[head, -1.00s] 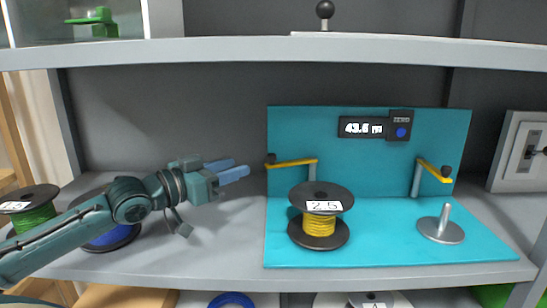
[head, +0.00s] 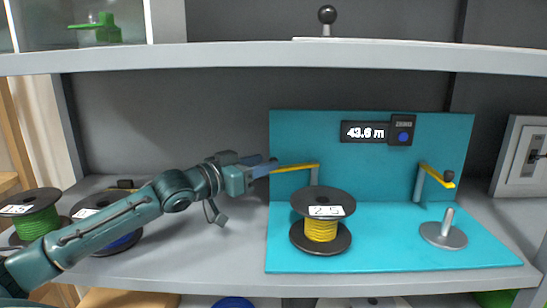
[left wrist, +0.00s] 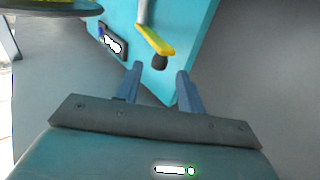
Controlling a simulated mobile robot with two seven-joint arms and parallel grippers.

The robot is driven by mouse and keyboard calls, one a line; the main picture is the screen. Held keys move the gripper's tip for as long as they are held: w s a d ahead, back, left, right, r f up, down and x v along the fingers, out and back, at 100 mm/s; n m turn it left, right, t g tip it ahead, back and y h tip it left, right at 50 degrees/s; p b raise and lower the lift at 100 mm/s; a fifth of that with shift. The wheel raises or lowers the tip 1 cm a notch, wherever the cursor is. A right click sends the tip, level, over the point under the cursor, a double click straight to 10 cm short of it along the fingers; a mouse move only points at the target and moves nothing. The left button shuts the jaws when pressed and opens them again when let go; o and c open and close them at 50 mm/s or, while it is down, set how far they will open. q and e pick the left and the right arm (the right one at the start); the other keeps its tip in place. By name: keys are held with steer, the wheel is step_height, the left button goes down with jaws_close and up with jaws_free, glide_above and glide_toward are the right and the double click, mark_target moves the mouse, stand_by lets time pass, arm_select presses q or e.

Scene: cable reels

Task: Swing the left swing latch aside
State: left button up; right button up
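The left swing latch (head: 296,167) is a yellow bar on a grey post at the left of the turquoise stand (head: 370,190). Its black end knob (left wrist: 159,63) shows in the left wrist view, where the yellow bar (left wrist: 155,40) also shows. My left gripper (head: 270,167) is at the bar's left end and hides the knob in the head view. In the left wrist view, my left gripper (left wrist: 159,70) is open, its fingertips on either side of the knob's line. I cannot tell whether they touch it. My right gripper is not in view.
A reel of yellow cable (head: 321,230) stands below the latch. The right swing latch (head: 437,175) and a bare spindle (head: 444,232) are at the right. Reels of green (head: 36,222) and blue cable stand left, the blue partly behind my arm. A shelf board (head: 270,54) runs overhead.

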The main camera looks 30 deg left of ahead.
arm_select(q)
steer(key=shift+p+x, duration=0.55)
steer(key=shift+x, duration=1.55)
jaws_close()
